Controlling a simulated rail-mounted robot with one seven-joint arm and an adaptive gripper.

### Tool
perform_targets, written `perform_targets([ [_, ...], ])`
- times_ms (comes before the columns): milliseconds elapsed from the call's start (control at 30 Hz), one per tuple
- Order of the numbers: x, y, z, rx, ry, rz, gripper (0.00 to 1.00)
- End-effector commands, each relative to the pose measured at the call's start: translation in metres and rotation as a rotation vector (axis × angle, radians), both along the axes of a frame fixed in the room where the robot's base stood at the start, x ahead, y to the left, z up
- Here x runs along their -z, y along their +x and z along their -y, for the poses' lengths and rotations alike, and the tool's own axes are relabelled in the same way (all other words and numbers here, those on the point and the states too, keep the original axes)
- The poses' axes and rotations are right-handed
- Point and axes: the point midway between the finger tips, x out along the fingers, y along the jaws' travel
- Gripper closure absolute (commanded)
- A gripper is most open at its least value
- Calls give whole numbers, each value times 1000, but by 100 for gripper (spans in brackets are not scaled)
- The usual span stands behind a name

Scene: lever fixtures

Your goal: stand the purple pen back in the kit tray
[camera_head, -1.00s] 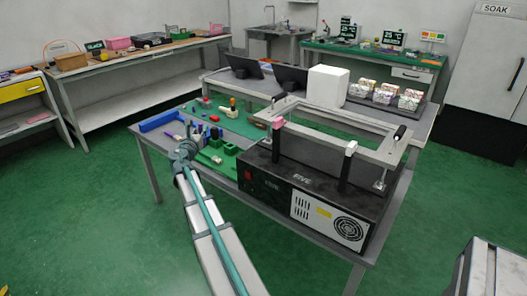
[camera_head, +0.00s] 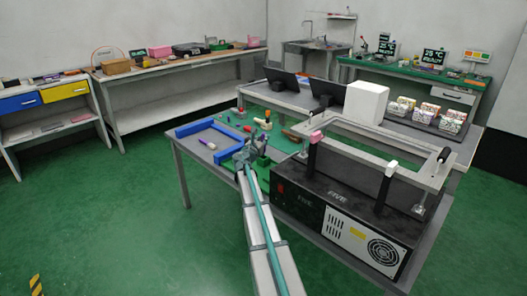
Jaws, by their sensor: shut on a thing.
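My gripper (camera_head: 243,156) is over the near left part of the table, beside green blocks (camera_head: 263,161). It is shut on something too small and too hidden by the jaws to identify. A small whitish thing with a purple part (camera_head: 207,144) lies on the grey tabletop to the left of my gripper, apart from it. I cannot tell whether this is the purple pen. The kit tray cannot be made out for certain; my gripper and arm hide part of the green area.
A blue angled frame (camera_head: 197,127) lies at the table's left end. Small coloured items, one of them red and white (camera_head: 263,122), stand on a green mat behind my gripper. A black machine (camera_head: 335,215) with a raised metal frame (camera_head: 385,150) takes up the table's right side.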

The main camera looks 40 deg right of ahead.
Motion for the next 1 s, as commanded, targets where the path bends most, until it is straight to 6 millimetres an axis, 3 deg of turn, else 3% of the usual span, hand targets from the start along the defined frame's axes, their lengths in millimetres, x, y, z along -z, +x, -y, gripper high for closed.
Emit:
perform_targets([
  [100,16,12,8,0,0,-1,99],
  [467,36,25,17,-1,0,-1,99],
  [700,70,29,21,-1,0,-1,99],
  [1000,74,29,21,-1,0,1,99],
])
